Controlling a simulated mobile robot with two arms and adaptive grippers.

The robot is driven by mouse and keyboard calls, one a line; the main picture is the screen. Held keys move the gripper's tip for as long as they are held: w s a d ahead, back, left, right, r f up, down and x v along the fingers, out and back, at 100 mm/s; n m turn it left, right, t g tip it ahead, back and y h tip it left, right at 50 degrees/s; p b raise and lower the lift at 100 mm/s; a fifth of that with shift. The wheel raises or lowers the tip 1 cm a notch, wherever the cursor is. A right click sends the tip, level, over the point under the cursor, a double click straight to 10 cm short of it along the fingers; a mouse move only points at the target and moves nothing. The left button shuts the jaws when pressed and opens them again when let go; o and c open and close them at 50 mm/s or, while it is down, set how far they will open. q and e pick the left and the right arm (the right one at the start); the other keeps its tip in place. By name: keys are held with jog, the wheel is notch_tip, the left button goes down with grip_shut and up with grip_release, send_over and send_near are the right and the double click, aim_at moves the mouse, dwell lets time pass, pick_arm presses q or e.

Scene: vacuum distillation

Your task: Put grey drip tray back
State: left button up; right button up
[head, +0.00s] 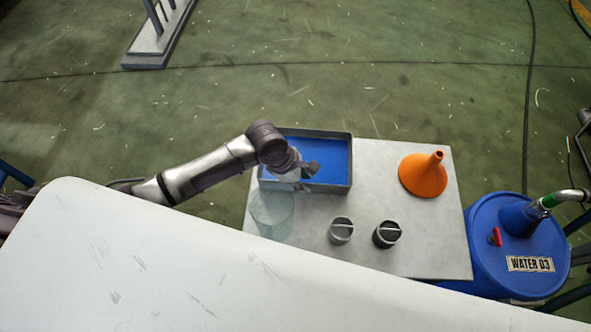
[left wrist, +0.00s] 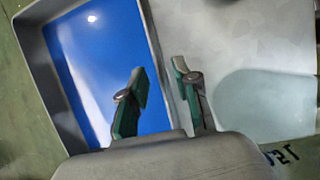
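The grey drip tray (head: 350,165) lies on the light grey table top at its far left corner. It has raised dark grey walls and a shiny blue inside. My left gripper (head: 305,176) is over the tray's near left part. In the left wrist view, my left gripper (left wrist: 160,68) is open, with one finger over the blue inside and the other outside the wall. The tray's wall (left wrist: 160,60) passes between the fingers in that picture. I cannot tell whether either finger touches it. My right gripper is not in view.
A clear glass vessel (head: 272,212) stands just in front of the tray. Two dark-sided round caps (head: 341,230) (head: 387,234) and an orange funnel (head: 423,176) are on the table top (head: 440,240). A blue water drum (head: 487,250) is at right. A white surface (head: 150,260) fills the foreground.

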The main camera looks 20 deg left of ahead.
pick_arm(q)
jog(key=v, duration=1)
jog(key=shift+a+r, duration=0.15)
jog(key=shift+r, duration=0.2)
